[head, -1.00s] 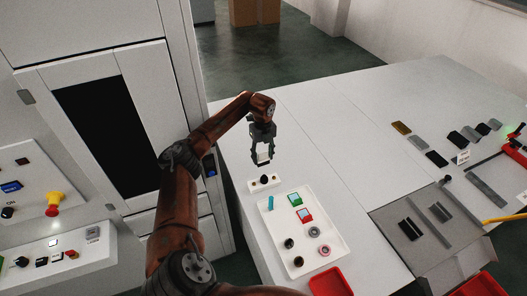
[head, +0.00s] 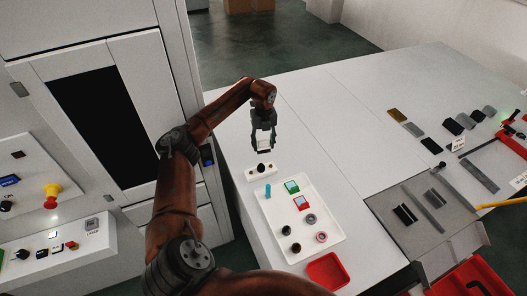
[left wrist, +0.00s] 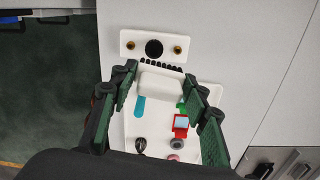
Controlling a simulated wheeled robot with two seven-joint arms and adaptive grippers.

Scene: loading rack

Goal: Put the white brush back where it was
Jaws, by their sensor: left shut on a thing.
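My left gripper (head: 263,146) is shut on the white brush (head: 264,139), holding it in the air over the near left part of the white table. In the left wrist view the brush (left wrist: 160,84) sits between the two fingers, a white block with a row of black bristles along its far edge. A small white plate (head: 251,174) with a black round middle and two brass studs lies on the table just below the gripper. The plate (left wrist: 132,37) shows just beyond the bristles in the left wrist view, apart from the brush. My right gripper is not in view.
A white tray (head: 322,251) with several small coloured and round parts lies in front of the plate. A red bin (head: 327,271) stands at its near end. A grey fixture (head: 385,205) and several small blocks are further right. The table's middle is clear.

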